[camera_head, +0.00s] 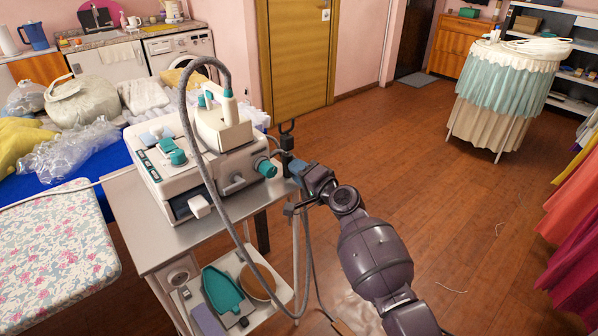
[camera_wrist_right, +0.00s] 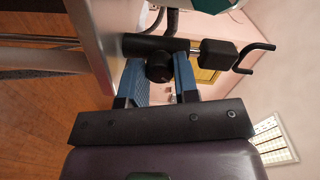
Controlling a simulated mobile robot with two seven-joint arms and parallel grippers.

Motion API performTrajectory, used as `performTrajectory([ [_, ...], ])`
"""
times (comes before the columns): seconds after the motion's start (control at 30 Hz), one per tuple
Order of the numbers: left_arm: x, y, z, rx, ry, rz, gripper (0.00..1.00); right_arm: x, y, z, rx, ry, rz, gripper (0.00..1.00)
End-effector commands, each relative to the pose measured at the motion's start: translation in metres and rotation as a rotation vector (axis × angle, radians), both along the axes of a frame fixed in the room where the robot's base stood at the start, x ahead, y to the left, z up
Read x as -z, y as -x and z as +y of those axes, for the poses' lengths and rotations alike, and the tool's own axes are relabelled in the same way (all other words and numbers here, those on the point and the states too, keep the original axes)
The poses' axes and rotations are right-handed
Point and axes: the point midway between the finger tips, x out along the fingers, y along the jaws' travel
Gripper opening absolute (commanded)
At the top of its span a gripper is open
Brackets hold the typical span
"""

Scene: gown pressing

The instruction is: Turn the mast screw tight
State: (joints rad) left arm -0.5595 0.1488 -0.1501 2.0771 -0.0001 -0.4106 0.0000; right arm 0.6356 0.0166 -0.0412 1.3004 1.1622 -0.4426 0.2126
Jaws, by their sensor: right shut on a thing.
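The mast screw (camera_wrist_right: 159,69) is a round black knob in the right wrist view, below a black horizontal bar (camera_wrist_right: 150,44). My right gripper (camera_wrist_right: 160,64) has one blue finger on each side of the knob and is shut on it. In the head view my right gripper (camera_head: 299,168) is at the right edge of the steam station's cart, by a dark clamp (camera_head: 287,141) with a hook on top. The screw itself is hard to make out there behind the fingers. My left gripper is not in view.
A white and teal steam station (camera_head: 212,160) with an iron stands on the metal cart (camera_head: 150,235). A grey hose (camera_head: 193,140) arches over it and hangs close to my right gripper. A floral ironing board (camera_head: 55,250) is at left.

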Motion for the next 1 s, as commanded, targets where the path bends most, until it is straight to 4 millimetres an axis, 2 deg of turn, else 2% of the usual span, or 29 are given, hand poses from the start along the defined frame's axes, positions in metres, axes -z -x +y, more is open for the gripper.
performTrajectory([
  [0.43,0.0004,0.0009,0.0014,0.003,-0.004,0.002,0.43,0.0003,0.0000,-0.0002,0.000,-0.011,0.008,0.05],
  [0.47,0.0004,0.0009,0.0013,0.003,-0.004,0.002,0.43,0.0003,0.0000,-0.0002,0.000,-0.011,0.008,0.30],
  [0.6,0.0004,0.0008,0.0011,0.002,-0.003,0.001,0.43,0.0003,0.0000,-0.0002,0.000,-0.010,0.007,0.51],
  [0.63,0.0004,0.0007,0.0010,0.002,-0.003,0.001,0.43,0.0002,0.0000,-0.0002,0.000,-0.010,0.007,0.54],
  [1.0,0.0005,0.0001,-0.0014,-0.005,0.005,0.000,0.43,0.0017,0.0002,-0.0004,0.000,-0.009,0.009,0.54],
])
